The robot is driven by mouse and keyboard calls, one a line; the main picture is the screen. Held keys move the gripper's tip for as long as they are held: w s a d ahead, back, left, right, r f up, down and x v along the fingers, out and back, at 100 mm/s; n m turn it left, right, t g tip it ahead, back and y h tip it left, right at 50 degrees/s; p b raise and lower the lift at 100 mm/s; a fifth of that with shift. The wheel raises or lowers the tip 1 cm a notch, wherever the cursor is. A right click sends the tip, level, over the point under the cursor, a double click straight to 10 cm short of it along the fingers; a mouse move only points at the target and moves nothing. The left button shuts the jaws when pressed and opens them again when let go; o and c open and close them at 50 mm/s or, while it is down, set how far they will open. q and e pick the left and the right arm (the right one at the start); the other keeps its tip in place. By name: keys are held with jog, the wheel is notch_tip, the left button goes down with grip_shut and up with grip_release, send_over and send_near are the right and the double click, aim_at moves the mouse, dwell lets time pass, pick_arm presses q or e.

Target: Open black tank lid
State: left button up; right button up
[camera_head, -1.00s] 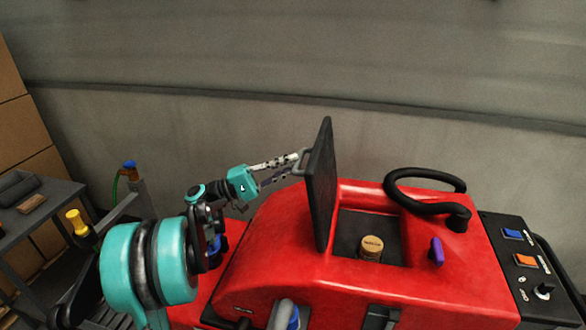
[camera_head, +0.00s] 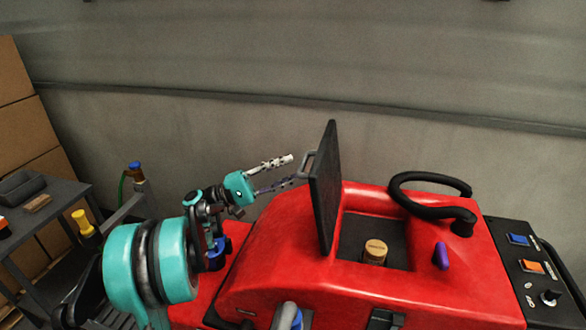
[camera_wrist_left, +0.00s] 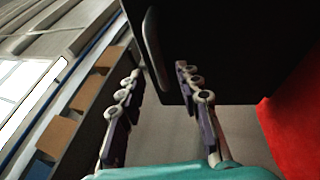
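The black tank lid (camera_head: 325,190) stands upright on the red scrubber (camera_head: 275,255), swung up at the left of the tank opening (camera_head: 352,232). Its grey handle (camera_head: 307,163) is on the side facing my left gripper. My left gripper (camera_head: 292,170) is open and empty, its fingers spread just left of the handle. In the left wrist view, the fingers (camera_wrist_left: 158,72) are apart, with the dark lid (camera_wrist_left: 225,50) and its handle (camera_wrist_left: 152,50) just ahead. Whether a finger touches the handle is unclear. My right gripper is not in view.
A tan cap (camera_head: 375,252) sits inside the opening. A black hose (camera_head: 425,179) arches behind it, and a control panel (camera_head: 530,260) is at the right. A grey table (camera_head: 55,215) and cardboard boxes (camera_head: 28,140) are at the left. The wall is behind.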

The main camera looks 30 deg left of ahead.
pick_arm(q)
jog(key=v, duration=1)
jog(key=shift+w, duration=0.1)
